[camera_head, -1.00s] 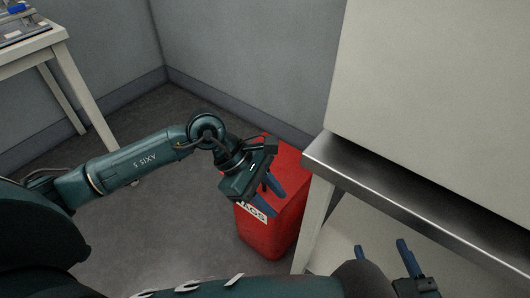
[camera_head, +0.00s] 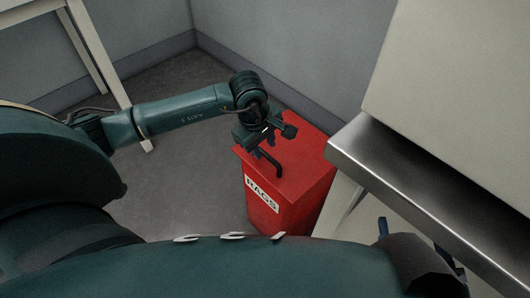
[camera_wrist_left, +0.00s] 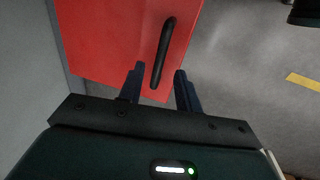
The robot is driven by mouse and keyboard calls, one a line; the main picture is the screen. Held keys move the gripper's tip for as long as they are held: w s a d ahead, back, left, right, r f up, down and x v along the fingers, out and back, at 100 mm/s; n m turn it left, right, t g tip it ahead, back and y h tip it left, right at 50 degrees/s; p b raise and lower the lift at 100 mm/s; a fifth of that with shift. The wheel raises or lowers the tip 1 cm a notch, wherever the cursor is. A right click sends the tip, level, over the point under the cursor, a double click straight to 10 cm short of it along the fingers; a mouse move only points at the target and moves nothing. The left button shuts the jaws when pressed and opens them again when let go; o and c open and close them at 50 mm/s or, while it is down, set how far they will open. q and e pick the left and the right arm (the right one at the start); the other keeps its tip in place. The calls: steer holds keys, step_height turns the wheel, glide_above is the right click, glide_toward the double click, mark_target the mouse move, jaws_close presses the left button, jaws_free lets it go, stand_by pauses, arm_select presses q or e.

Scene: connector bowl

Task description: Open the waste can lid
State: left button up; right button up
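The red waste can (camera_head: 300,205) with a RAGS label stands on the floor, its flat red lid (camera_head: 302,153) down. A black bar handle (camera_head: 270,160) sits on the lid. My left gripper (camera_head: 258,145) is above the lid at the handle; its fingers are mostly hidden in the head view. In the left wrist view, my left gripper (camera_wrist_left: 160,82) is open, and the handle (camera_wrist_left: 166,48) has its near end between the two blue fingers, with gaps on both sides. My right gripper (camera_head: 418,246) is at the lower right, fingers apart, partly hidden by my arm.
A steel-edged bench (camera_head: 430,190) stands right of the can, its leg (camera_head: 342,208) close beside it. A grey wall (camera_head: 285,55) is behind the can. A white table (camera_head: 97,60) stands at the upper left. The floor (camera_head: 185,180) left of the can is clear.

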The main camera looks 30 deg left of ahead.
arm_select(q)
steer(key=shift+w+d+f, duration=0.1)
steer(key=shift+w+f, duration=0.05)
steer(key=shift+f, duration=0.5)
steer(key=shift+w+f, duration=0.15)
steer(key=shift+f, duration=0.5)
steer(key=shift+c, duration=0.2)
jaws_close()
